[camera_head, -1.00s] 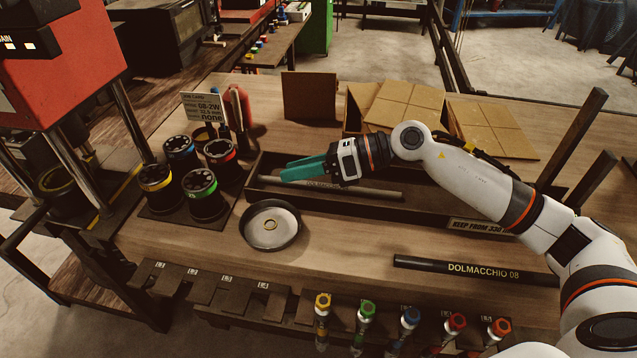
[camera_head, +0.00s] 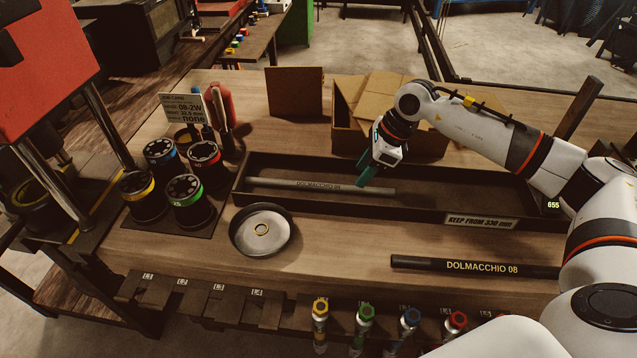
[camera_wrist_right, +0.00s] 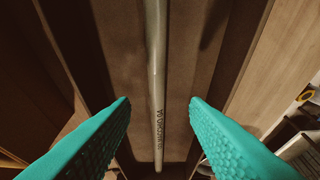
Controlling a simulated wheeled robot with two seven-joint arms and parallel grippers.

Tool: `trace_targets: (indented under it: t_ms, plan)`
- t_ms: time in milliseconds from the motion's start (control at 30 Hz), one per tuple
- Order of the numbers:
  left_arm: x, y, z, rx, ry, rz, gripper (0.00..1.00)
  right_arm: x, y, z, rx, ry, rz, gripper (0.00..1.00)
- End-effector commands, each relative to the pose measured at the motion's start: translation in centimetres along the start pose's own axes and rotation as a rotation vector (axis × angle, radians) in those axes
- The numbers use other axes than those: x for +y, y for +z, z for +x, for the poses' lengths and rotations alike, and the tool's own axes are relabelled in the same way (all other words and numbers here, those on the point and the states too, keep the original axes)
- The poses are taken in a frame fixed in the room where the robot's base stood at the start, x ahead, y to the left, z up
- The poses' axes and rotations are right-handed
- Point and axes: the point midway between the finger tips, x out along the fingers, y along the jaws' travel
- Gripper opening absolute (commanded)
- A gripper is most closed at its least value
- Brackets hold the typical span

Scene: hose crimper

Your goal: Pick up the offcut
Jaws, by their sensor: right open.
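The offcut, a grey hose piece (camera_head: 300,184) with dark lettering, lies lengthwise in a long dark tray (camera_head: 450,207) marked "KEEP FROM 330 mm". My right gripper (camera_head: 366,176) points down over the tray, near the right part of the hose. In the right wrist view the hose (camera_wrist_right: 156,70) runs between the two teal fingers of the open right gripper (camera_wrist_right: 160,101), with a gap on each side. The fingers do not touch it there. Its height above the hose is hard to tell. My left gripper is not in view.
A black hose marked "DOLMACCHIO 08" (camera_head: 475,265) lies in front of the tray. A round metal dish (camera_head: 280,236) and several colour-ringed dies (camera_head: 185,190) stand to the left. A cardboard box (camera_head: 345,125) stands behind the tray.

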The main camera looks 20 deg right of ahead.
Motion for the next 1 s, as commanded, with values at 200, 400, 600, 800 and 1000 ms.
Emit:
trace_targets:
  t_ms: [200,400,600,800,1000]
  plan:
    - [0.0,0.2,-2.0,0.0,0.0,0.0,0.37,0.4,0.5,2.9,-0.001,-0.005,0.001,0.41]
    - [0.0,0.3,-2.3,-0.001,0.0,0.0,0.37,0.4,0.5,4.8,0.001,0.0,0.0,0.41]
    - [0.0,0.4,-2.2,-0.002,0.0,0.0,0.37,0.4,0.6,4.9,0.001,0.0,0.0,0.41]
    - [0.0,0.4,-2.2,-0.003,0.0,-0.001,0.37,0.4,0.6,4.9,0.001,0.0,0.0,0.1]
    - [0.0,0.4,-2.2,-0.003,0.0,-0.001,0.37,0.4,0.5,4.8,0.002,0.0,0.0,0.0]
